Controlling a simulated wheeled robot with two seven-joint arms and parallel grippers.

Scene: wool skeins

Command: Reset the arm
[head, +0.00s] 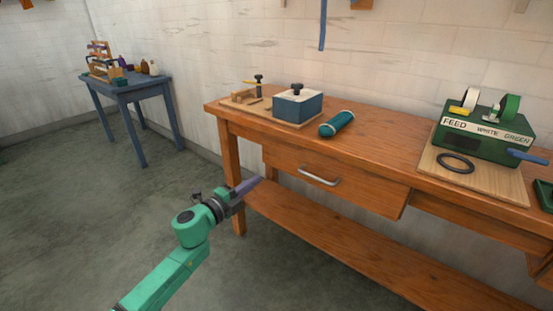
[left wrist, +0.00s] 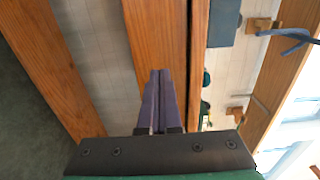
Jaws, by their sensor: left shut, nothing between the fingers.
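My left arm comes in from the lower left of the head view in green. Its gripper (head: 255,182) is in front of the left part of the wooden workbench (head: 228,145), below the bench top and near the drawer (head: 335,178). In the left wrist view the two purple fingers (left wrist: 158,76) lie side by side, shut and empty, pointing at the bench wood. The drawer has a metal handle (head: 318,176); it looks slightly pulled out, but I cannot be sure. My right gripper is in neither view.
A lower shelf (head: 330,235) runs underneath. A blue table (head: 125,92) stands back left. The floor at left is clear.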

